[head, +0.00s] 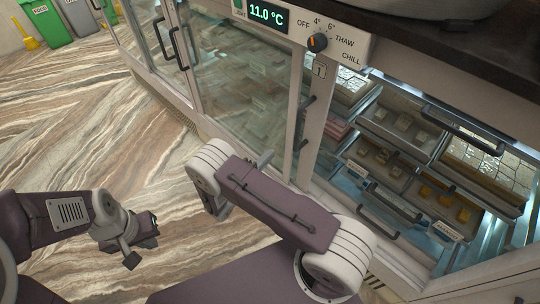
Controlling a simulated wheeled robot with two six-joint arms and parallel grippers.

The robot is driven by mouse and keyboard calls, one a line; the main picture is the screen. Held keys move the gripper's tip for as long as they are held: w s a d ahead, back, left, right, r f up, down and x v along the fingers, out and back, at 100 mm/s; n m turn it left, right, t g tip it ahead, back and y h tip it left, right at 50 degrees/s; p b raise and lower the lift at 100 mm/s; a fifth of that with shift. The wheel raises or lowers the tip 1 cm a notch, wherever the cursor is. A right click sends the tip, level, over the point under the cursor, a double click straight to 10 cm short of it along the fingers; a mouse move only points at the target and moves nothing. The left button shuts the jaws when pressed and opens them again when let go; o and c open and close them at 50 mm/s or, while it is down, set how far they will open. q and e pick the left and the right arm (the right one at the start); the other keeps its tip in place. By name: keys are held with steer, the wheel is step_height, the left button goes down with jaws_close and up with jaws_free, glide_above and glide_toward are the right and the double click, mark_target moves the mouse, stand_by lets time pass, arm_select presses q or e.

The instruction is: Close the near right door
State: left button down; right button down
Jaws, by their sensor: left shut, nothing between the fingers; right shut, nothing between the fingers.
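The near face of the counter has glass doors in pale frames. At its right end, a bay (322,150) shows trays of sweets clearly, and I cannot tell whether its door is open or shut. A dark upright handle (304,122) sits at the left edge of this bay. My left gripper (146,238) is shut and empty over the floor at the lower left, apart from the counter. My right gripper (264,159) is mostly hidden behind my own arm. Only a small grey tip shows, in front of the glass door (245,85), and I cannot tell if it touches.
A tray of sweets (395,125) and a dark bar (465,130) show in the right bay. A dial (317,42) and a temperature display (267,13) are above. Two dark handles (178,48) are farther left. Bins (47,20) stand far back. The floor (90,125) left is clear.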

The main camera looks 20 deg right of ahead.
steer(key=x, duration=0.8)
steer(key=shift+s+f, duration=0.1)
steer(key=shift+f, duration=0.05)
steer(key=s, duration=0.2)
steer(key=s+r, duration=0.1)
steer(key=s, duration=0.1)
steer(key=shift+d, duration=0.2)
steer(key=shift+f, duration=0.1)
